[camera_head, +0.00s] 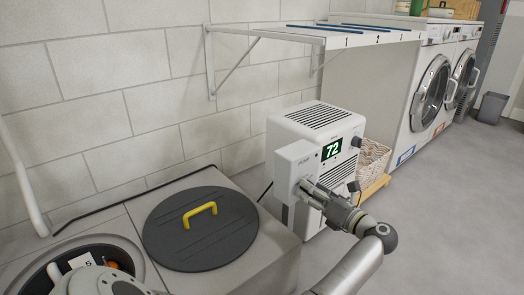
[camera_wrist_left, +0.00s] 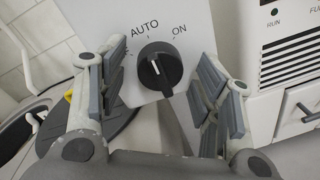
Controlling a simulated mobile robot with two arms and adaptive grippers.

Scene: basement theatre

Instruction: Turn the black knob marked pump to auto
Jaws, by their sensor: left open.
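The black knob (camera_wrist_left: 160,68) sits on a pale grey control box (camera_head: 293,172) on the front of a white dehumidifier (camera_head: 325,125). In the left wrist view, AUTO is printed above the knob and ON to its upper right; a label at left is mostly hidden. The knob's white mark points up and slightly left, roughly toward AUTO. My left gripper (camera_head: 308,190) is in front of the box and hides the knob in the head view. Its open fingers are either side of the knob, with gaps at both sides. My right gripper is not in view.
A dark round lid (camera_head: 200,228) with a yellow handle lies on a grey housing at left, beside an open round pit (camera_head: 128,250). A wicker basket (camera_head: 373,160) stands behind the dehumidifier. A wall shelf (camera_head: 330,38) is above.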

